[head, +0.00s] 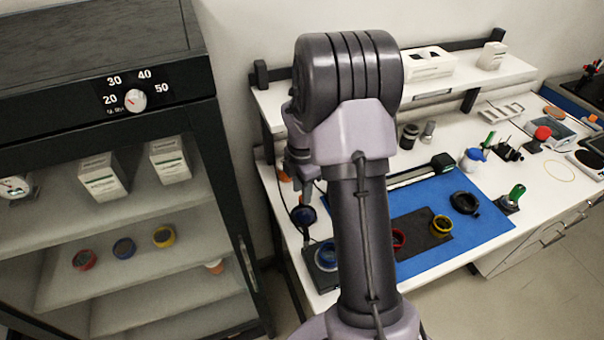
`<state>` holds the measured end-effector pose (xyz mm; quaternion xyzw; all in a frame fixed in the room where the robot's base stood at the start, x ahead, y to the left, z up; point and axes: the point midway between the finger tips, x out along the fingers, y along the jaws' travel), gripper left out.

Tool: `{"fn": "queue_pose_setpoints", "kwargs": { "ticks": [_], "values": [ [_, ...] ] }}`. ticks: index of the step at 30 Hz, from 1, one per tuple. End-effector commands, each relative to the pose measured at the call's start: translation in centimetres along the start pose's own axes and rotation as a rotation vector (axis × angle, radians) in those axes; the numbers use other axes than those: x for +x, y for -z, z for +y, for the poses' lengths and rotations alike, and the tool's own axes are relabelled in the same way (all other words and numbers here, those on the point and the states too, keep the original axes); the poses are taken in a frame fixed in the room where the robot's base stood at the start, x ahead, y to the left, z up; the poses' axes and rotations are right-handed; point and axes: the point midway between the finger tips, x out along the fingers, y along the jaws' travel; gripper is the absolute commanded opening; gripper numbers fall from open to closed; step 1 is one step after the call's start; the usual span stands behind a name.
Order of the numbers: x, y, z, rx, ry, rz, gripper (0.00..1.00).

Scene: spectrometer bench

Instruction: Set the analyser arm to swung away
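I cannot single out the analyser arm with certainty. A dark round part with a blue face (303,215) stands at the left end of the bench, and it may belong to the analyser. A blue ring on a black base (327,258) sits just below it, partly behind my arm. My arm rises through the middle of the view and hides part of the bench. Its wrist end shows at the left of the arm, near the dark round part. My gripper's fingers are not clearly seen, and I cannot tell contact.
A blue mat (470,228) on the white bench carries a dark tray (425,250) with red and yellow rings, and a black ring (465,203). A raised shelf (450,85) runs along the back. A dark cabinet (225,170) with a dial (135,100) stands left.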

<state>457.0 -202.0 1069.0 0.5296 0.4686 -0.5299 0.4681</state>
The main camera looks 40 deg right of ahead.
Motion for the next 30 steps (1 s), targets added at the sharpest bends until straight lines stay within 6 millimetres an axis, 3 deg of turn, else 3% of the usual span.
{"fn": "queue_pose_setpoints", "kwargs": {
  "ticks": [9,15,20,30],
  "values": [
    [-10.3,0.0,0.1,0.000,-0.005,-0.002,0.37],
    [-15.0,0.0,0.1,0.000,-0.004,-0.001,0.37],
    [-16.2,0.0,0.0,0.001,-0.001,0.000,0.37],
    [-16.2,0.0,0.0,0.000,-0.001,0.000,0.37]
  ]
}}
